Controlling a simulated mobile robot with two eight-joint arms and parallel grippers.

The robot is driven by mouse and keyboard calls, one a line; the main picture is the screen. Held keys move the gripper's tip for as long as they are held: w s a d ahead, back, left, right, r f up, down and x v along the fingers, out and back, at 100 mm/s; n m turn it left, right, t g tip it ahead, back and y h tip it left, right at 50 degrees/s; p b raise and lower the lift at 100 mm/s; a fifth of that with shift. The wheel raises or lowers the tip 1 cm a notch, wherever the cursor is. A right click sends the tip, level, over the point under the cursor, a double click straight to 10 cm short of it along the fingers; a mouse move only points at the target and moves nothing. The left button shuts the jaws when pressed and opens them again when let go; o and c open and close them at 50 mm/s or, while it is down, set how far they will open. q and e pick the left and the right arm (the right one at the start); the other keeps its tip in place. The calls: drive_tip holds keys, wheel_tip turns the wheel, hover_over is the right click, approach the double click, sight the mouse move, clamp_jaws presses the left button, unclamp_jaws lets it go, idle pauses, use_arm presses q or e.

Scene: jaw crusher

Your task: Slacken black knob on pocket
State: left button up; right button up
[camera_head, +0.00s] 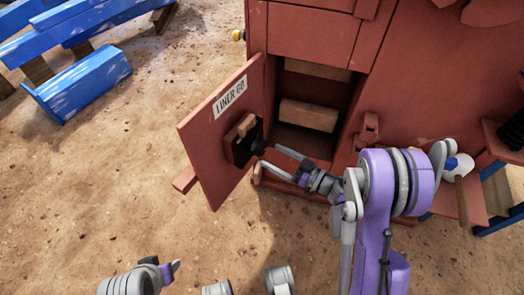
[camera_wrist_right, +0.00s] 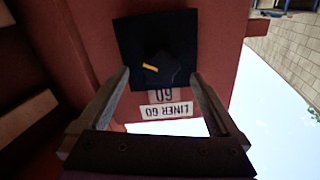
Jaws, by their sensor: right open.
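The black knob (camera_head: 257,145) sits on a dark pocket (camera_head: 236,152) on the inner face of the open red door (camera_head: 205,140). In the right wrist view the knob (camera_wrist_right: 165,70) is round and dark with a yellow mark, in front of a black square plate (camera_wrist_right: 130,35). My right gripper (camera_head: 269,156) is open, its fingertips close to the knob. In the wrist view the open fingers (camera_wrist_right: 160,80) frame the knob on either side; I cannot tell if they touch it. Part of my left arm (camera_head: 135,280) shows at the bottom left; its jaws are unclear.
The door has a "LINER 60" label (camera_head: 230,97). A wooden block (camera_head: 246,125) stands in the pocket. The red crusher body (camera_head: 310,35) has an open bay with wooden blocks (camera_head: 309,114). Blue beams (camera_head: 80,85) lie at upper left.

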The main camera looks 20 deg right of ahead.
sight(264, 151)
drive_tip(key=x, duration=0.5)
drive_tip(key=shift+b, duration=0.3)
drive_tip(key=c, duration=1.4)
